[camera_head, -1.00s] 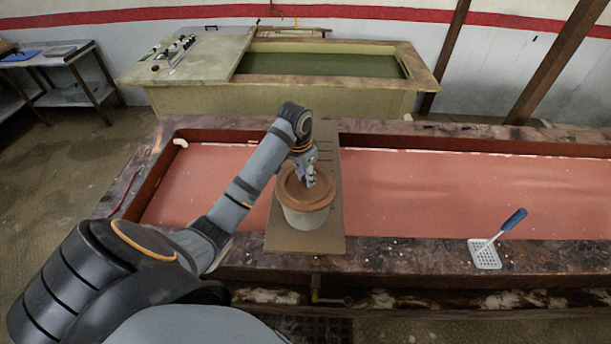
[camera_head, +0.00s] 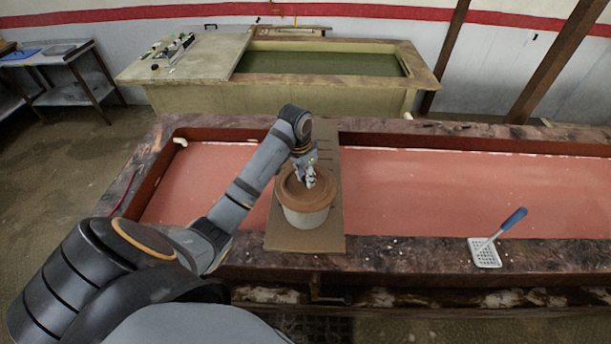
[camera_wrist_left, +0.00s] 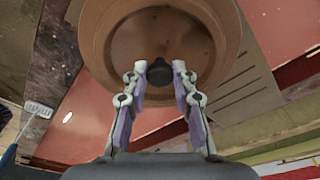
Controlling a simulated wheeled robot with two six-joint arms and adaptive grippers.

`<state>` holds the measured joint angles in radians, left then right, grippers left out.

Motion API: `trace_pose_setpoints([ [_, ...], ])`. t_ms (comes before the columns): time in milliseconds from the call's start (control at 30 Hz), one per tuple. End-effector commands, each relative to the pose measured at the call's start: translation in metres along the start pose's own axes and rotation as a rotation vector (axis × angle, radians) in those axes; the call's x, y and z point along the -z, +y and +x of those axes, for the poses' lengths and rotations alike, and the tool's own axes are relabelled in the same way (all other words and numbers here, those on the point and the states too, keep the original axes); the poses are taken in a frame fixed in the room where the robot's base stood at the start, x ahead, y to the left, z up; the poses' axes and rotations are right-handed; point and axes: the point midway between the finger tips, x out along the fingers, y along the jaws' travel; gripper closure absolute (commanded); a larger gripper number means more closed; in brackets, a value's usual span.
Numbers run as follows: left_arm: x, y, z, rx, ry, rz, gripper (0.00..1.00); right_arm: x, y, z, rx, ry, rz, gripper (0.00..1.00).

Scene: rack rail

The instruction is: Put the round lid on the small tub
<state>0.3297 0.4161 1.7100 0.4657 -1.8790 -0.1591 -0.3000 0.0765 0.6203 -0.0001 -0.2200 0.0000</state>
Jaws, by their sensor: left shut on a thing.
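The small tub (camera_head: 306,218) is pale grey and round and stands upright on a brown board. The round lid (camera_head: 290,192) is brown with a raised rim and lies over the tub's mouth, looking level. Whether it is fully seated I cannot tell. My left gripper (camera_head: 306,178) reaches down to the lid's middle. In the left wrist view the lid (camera_wrist_left: 115,45) fills the upper middle, with a dark knob (camera_wrist_left: 159,71) between the fingers of my left gripper (camera_wrist_left: 159,78), which is shut on it. The tub is hidden there. My right gripper is not in view.
The slotted brown board (camera_head: 326,160) spans a long trough (camera_head: 430,195) of reddish liquid with a stone rim. A slotted skimmer (camera_head: 485,252) with a blue handle lies on the front rim at right. A second basin (camera_head: 320,64) stands behind.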

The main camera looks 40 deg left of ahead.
Motion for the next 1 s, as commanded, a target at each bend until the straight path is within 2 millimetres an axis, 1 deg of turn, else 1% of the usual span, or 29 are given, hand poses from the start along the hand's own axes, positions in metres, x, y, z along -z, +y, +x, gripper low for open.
trace_pose_setpoints([
  [167, 0.0004, 0.0001, -0.0006, 0.0, 0.001, 0.0, 1.0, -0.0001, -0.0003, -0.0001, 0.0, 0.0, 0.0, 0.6],
  [200, 0.0004, 0.0001, -0.0006, 0.0, 0.001, 0.0, 0.68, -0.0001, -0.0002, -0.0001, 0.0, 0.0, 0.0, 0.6],
  [367, 0.0003, 0.0001, -0.0005, 0.0, 0.001, 0.0, 0.47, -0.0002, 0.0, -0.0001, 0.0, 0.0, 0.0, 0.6],
  [567, 0.0001, 0.0001, -0.0002, 0.0, 0.0, 0.0, 0.47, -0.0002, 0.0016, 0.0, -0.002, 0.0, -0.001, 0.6],
  [633, -0.0003, 0.0001, 0.0003, 0.0, -0.001, 0.0, 0.4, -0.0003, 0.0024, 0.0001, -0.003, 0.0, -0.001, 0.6],
  [767, -0.0002, 0.0001, 0.0002, 0.0, -0.001, 0.0, 0.22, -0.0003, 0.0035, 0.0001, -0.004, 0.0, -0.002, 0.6],
  [800, -0.0002, 0.0001, 0.0002, 0.0, -0.001, 0.0, 0.2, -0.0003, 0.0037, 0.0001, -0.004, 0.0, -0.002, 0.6],
  [1000, 0.0, 0.0001, 0.0, 0.0, 0.0, 0.0, 0.2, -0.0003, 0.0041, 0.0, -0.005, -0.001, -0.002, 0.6],
])
